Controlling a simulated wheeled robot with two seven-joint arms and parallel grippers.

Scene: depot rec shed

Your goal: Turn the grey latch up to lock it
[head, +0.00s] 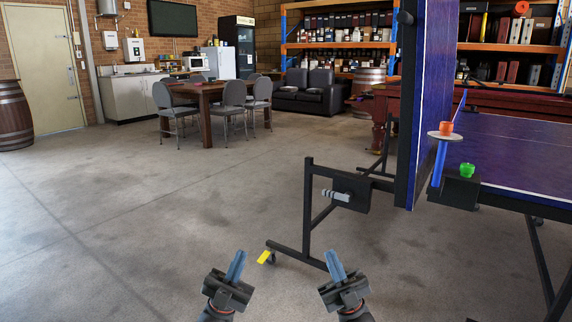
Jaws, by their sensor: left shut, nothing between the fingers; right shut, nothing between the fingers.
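The grey latch (336,195) is a small ribbed lever on a black plate (357,194) on the frame of the folded-up table tennis table. It lies roughly level, its free end pointing left. My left gripper (237,266) is at the bottom of the view, shut and empty, below and left of the latch. My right gripper (335,264) is also shut and empty, in the picture below the latch. Both are clear of the latch and the frame.
The upright blue table half (434,90) stands right of the latch; the flat half (520,150) lies further right. The floor at left is open.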

